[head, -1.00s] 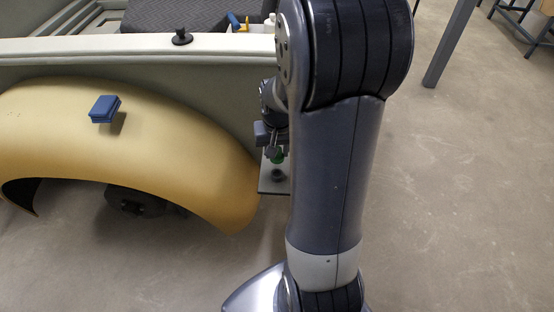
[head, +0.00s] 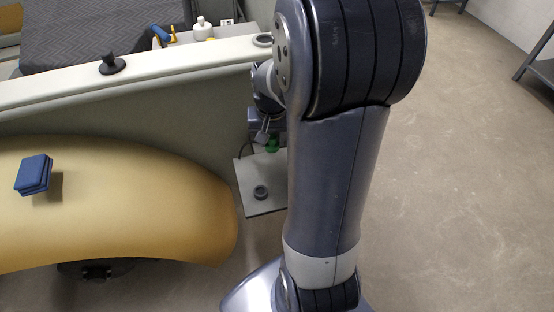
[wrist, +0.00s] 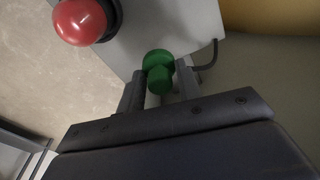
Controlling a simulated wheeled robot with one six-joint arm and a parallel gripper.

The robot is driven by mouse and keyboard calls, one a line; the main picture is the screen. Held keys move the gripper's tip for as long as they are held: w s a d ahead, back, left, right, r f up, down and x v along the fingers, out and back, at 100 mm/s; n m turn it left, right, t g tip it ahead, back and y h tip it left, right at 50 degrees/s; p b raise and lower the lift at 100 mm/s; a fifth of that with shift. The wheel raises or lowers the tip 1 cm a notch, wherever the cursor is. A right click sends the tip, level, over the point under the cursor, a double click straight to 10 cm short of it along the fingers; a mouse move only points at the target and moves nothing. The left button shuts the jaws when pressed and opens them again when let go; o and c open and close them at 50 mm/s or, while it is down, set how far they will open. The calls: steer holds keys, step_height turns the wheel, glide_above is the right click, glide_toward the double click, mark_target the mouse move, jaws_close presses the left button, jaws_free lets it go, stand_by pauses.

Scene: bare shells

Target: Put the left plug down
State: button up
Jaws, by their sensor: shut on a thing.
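A green plug (wrist: 158,68) with a round head is held between the two fingers of my gripper (wrist: 159,88) in the wrist view. In the head view the green plug (head: 272,145) shows small beside my arm, and my gripper (head: 264,134) is partly hidden there. Behind the plug is a light grey plate (head: 247,172) with a dark ring (head: 260,192) on it. The plug looks above the plate; I cannot tell the gap. A red dome on a dark base (wrist: 78,20) is on the plate in the wrist view; my arm hides that part in the head view.
A pale rail (head: 170,68) carries a black knob (head: 112,63) and a grey ring (head: 262,40). A yellow fender (head: 120,200) with a blue block (head: 34,174) on it lies left of the plate. Bottles (head: 203,29) stand behind the rail.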

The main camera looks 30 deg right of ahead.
mark_target(273, 141)
step_height(273, 141, down, 9)
steer(key=shift+r, duration=0.15)
stand_by(0.4)
steer(key=shift+f+b, duration=0.2)
steer(key=shift+b, duration=0.1)
steer(key=o, duration=0.9)
steer(key=shift+o, duration=0.2)
steer(key=shift+r, duration=0.2)
steer(key=r, duration=0.4)
steer(key=s+r, duration=0.1)
steer(key=r, duration=0.3)
steer(key=r+p, duration=0.1)
steer(key=r, duration=0.3)
steer(key=shift+s+a, duration=0.2)
steer(key=shift+a, duration=0.1)
steer(key=shift+f, duration=0.1)
